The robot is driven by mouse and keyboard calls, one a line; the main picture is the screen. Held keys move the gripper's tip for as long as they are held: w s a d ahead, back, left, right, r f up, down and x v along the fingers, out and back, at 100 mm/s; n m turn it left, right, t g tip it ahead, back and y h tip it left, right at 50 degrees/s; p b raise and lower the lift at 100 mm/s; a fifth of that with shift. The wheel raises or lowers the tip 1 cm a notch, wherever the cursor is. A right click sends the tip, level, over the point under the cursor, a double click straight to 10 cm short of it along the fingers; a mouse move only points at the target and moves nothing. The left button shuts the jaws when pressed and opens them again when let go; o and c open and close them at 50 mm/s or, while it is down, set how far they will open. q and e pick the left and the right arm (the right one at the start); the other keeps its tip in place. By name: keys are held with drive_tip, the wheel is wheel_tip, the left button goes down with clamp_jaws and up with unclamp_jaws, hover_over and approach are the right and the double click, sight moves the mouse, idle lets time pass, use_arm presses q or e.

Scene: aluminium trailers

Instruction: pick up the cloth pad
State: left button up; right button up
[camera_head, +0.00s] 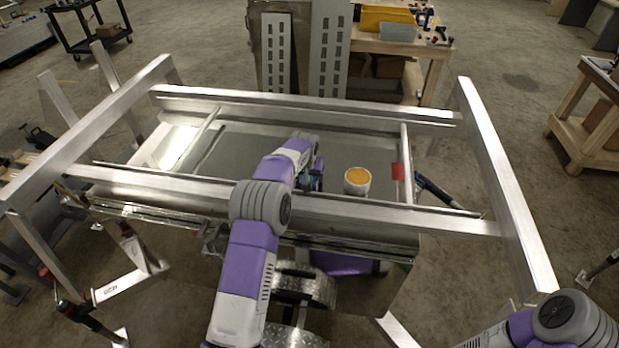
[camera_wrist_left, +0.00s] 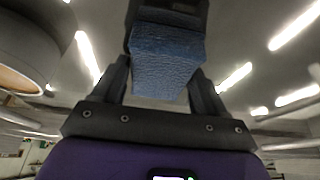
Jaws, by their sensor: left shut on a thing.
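The cloth pad (camera_wrist_left: 167,60) is a blue, textured block in the left wrist view. My left gripper (camera_wrist_left: 163,85) is shut on it, with a dark finger on each side. In the head view, my left gripper (camera_head: 314,180) is small and partly hidden by its own purple and white arm, over the grey panel inside the aluminium trailer frame. The pad cannot be made out clearly there. My right arm shows only at the bottom right corner, and its gripper is out of view.
A white can with orange contents (camera_head: 357,182) stands just right of my left gripper. Aluminium frame rails (camera_head: 300,203) cross in front of and behind the panel. A wooden bench (camera_head: 430,50) with a yellow bin (camera_head: 386,18) stands behind.

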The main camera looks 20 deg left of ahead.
use_arm(q)
wheel_tip(320, 180, up, 10)
drive_tip(key=shift+r, duration=0.25)
idle(0.3)
drive_tip(key=o, duration=0.4)
drive_tip(key=shift+c, duration=1.5)
